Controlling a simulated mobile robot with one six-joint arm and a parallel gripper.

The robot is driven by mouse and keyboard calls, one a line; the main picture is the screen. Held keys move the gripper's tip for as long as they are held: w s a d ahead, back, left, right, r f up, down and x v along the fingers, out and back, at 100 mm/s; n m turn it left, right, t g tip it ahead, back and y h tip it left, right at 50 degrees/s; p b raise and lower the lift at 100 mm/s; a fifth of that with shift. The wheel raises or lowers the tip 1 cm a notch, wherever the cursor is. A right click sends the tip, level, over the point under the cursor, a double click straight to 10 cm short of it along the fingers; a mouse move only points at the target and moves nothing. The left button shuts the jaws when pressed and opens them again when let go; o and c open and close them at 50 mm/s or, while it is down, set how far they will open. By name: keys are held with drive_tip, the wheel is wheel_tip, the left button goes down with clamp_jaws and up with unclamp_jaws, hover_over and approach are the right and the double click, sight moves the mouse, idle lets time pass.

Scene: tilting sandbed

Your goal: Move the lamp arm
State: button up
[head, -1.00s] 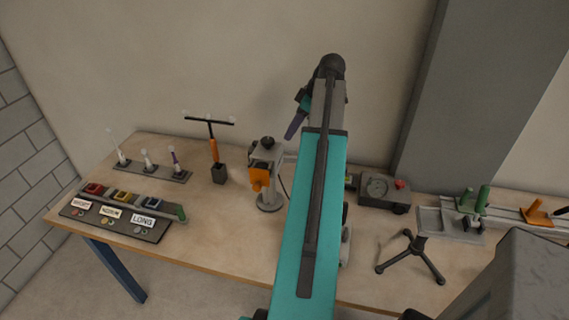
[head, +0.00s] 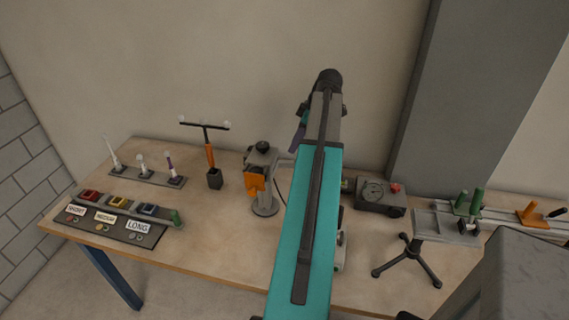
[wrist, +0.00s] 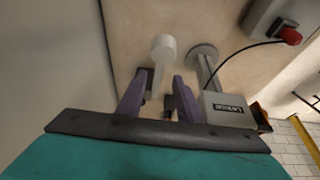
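The lamp stand (head: 264,193) is a grey post on a round base, with a black knob on top and an orange part on its front. A light arm runs from its top to the right, and my own arm hides its far end. In the wrist view a labelled grey box (wrist: 230,108) and the post (wrist: 207,70) are right of my fingers. A pale cylinder (wrist: 163,47) lies beyond the fingertips, with a grey bar below it. My gripper (wrist: 160,84) has its two purple fingers apart. I cannot tell whether they touch the bar.
A grey control box (head: 378,194) with a red button stands right of the lamp, and a cable shows near it. A small tripod stand (head: 412,262) is further right. An orange T-shaped stand (head: 211,157) and a labelled tray (head: 115,226) are to the left.

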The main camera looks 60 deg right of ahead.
sight(285, 162)
drive_tip(key=shift+p+x, duration=1.4)
drive_tip(key=shift+x, duration=4.45)
drive_tip(key=shift+s, duration=0.1)
clamp_jaws()
